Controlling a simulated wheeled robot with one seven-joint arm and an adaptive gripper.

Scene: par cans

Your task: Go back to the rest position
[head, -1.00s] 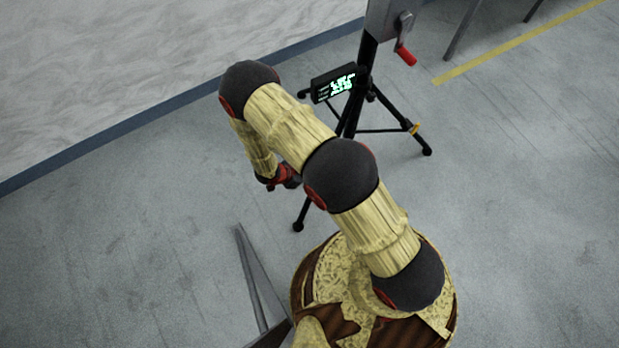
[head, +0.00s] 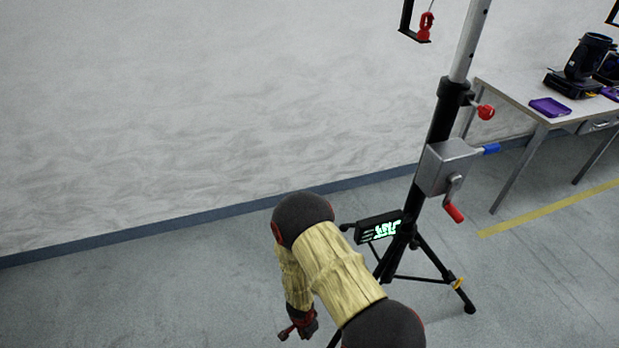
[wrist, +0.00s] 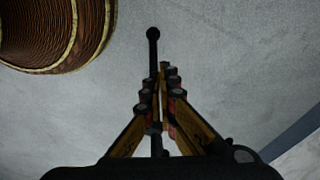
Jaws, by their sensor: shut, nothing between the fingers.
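My gripper (head: 299,329) hangs low beside my bent arm in the head view, near the bottom of the picture and left of the stand's legs. In the wrist view my gripper (wrist: 162,68) points at bare grey floor, with its fingers closed together and nothing between them. A thin dark rod with a round end shows just beyond the fingertips; I cannot tell from this view whether it touches them.
A black tripod stand (head: 437,135) with a winch box (head: 447,167) and a lit display (head: 379,229) stands right of my arm. A table (head: 505,90) with a purple tray (head: 550,107) is at the right. Floor at the left (head: 130,300) is clear.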

